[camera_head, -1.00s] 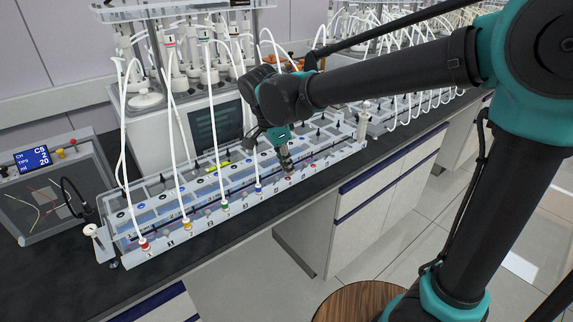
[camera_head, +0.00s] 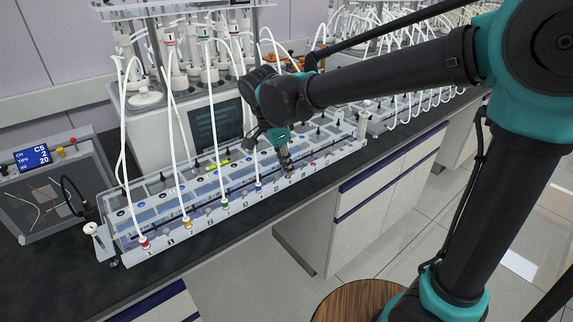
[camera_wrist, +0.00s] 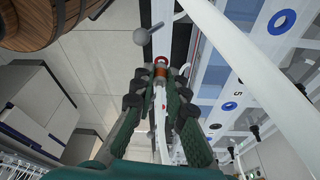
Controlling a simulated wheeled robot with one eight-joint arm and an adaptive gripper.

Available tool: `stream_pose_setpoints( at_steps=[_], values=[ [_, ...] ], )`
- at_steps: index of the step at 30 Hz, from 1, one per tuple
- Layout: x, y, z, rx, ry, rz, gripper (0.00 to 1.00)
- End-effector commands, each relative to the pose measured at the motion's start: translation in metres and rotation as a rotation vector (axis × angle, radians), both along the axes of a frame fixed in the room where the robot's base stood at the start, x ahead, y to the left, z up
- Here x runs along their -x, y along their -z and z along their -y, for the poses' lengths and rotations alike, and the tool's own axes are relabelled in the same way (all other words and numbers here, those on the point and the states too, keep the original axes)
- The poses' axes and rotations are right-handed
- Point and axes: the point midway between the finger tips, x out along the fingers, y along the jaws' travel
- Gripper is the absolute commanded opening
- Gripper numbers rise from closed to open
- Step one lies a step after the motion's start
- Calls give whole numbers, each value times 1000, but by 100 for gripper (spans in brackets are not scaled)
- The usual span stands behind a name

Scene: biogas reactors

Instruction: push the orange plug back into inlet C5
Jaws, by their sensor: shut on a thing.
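My gripper (camera_wrist: 161,80) is shut on the orange plug (camera_wrist: 161,72), which sits between the fingertips in the wrist view. A white tube (camera_wrist: 160,98) runs back from the plug between the fingers. Just beyond the plug is a red-ringed inlet (camera_wrist: 162,60) on the front rail. The plug is in line with it and very close; I cannot tell whether its tip is inside. In the head view my gripper (camera_head: 286,164) points down at the front rail (camera_head: 215,217), right of the blue plug (camera_head: 258,187). The orange plug is hard to make out there.
Red (camera_head: 144,242), yellow (camera_head: 187,223) and green (camera_head: 225,205) plugs with white tubes stand along the rail to the left. A box with a display reading C5 (camera_head: 31,157) is at the far left. A loose white tube (camera_wrist: 250,72) crosses the wrist view's right side.

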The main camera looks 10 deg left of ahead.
Motion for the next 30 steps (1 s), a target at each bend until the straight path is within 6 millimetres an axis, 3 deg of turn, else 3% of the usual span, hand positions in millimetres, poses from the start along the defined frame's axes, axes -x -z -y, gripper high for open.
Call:
stream_pose_setpoints(
  at_steps=[30],
  values=[
    [0,8,0,0,0,0,0]
  ],
)
